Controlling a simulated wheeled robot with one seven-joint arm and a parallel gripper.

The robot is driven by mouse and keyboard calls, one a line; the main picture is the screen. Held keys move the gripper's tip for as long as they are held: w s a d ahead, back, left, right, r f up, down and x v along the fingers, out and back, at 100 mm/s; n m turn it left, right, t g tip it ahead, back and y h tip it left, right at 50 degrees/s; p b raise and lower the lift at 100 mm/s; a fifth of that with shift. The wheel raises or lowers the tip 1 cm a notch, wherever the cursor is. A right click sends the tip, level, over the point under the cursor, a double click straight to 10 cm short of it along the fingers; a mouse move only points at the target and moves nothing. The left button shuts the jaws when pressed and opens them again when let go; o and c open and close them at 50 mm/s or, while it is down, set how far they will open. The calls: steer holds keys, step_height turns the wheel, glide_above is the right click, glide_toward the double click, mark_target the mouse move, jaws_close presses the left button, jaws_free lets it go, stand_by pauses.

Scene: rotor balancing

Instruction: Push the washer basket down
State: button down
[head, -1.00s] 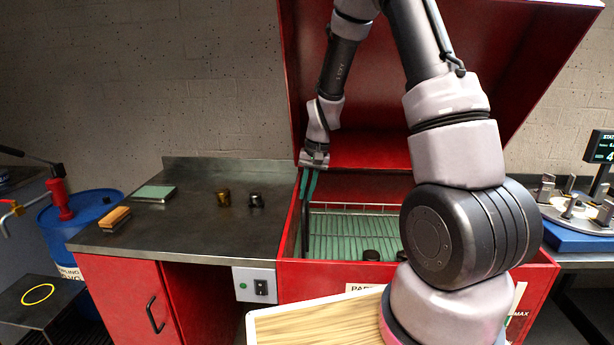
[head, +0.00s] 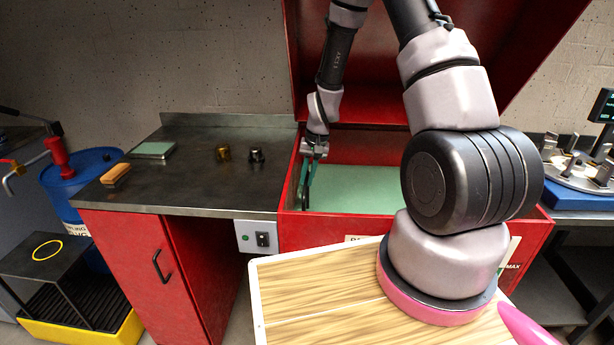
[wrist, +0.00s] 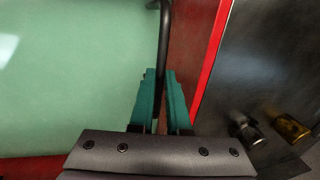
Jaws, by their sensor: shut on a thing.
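The red washer (head: 318,226) stands with its lid raised, and cloudy green liquid (head: 355,190) fills its tub. The wire basket's rack is hidden under the liquid. Its dark handle bar (wrist: 163,40) shows in the wrist view, running between the teal fingers. My gripper (head: 307,188) points down inside the left wall of the tub. In the wrist view my gripper (wrist: 162,82) is shut on that handle. The dark parts seen in the basket earlier are out of sight.
A metal counter (head: 200,187) adjoins the washer on the left, holding a brass part (head: 223,153), a dark part (head: 256,155), a brush (head: 116,173) and a green pad (head: 152,149). A blue drum (head: 60,190) stands farther left. A balancing stand (head: 582,172) is at right.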

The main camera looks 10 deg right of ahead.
steer(key=c, duration=0.9)
jaws_free()
steer(key=shift+s+d, duration=0.1)
steer(key=shift+d, duration=0.05)
steer(key=shift+r, duration=0.15)
steer(key=shift+r, duration=0.35)
steer(key=r, duration=0.3)
steer(key=d+r, duration=0.1)
steer(key=r, duration=0.2)
steer(key=d+r, duration=0.1)
steer(key=r, duration=0.2)
steer(key=shift+s+r, duration=0.3)
steer(key=shift+r, duration=0.05)
